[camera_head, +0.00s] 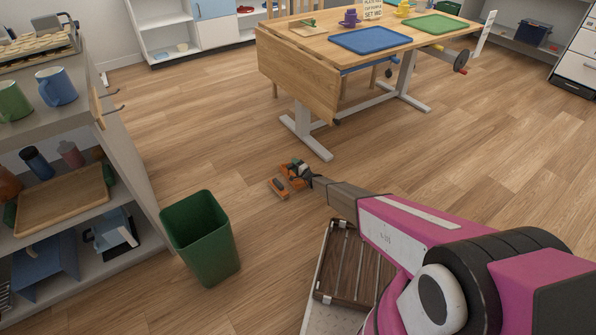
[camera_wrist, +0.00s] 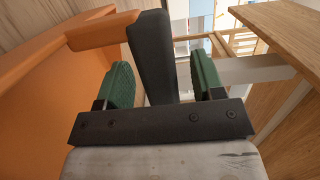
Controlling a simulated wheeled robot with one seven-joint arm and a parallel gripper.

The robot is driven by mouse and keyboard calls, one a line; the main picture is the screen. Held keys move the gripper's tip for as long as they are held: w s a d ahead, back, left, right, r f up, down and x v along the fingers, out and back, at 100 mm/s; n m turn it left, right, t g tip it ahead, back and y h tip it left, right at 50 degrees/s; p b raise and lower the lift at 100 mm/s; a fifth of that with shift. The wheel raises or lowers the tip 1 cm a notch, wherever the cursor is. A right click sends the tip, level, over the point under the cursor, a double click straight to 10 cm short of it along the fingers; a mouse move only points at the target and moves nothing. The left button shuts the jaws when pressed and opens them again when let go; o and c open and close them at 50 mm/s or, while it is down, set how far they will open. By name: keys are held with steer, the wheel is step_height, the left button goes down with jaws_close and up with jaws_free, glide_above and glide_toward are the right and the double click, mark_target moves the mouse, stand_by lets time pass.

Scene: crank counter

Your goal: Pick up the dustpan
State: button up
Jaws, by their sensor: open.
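The orange dustpan (camera_head: 277,188) is low over or on the wood floor, just beyond my gripper (camera_head: 299,171) in the head view. In the wrist view the orange dustpan (camera_wrist: 45,85) fills the left side. A dark upright bar, seemingly its handle (camera_wrist: 153,55), stands between the green finger pads of my gripper (camera_wrist: 162,82). The pads are apart, with visible gaps beside the bar. In the head view the fingers partly cover the dustpan, and its full outline is hidden.
A green bin (camera_head: 205,240) stands left of my arm. A grey shelf unit (camera_head: 135,165) with mugs and trays is farther left. A wooden table (camera_head: 300,75) with blue and green trays and side cranks stands beyond. Open floor (camera_head: 480,150) lies to the right.

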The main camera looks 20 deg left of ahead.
steer(key=shift+a, duration=0.2)
jaws_close()
steer(key=shift+r, duration=0.1)
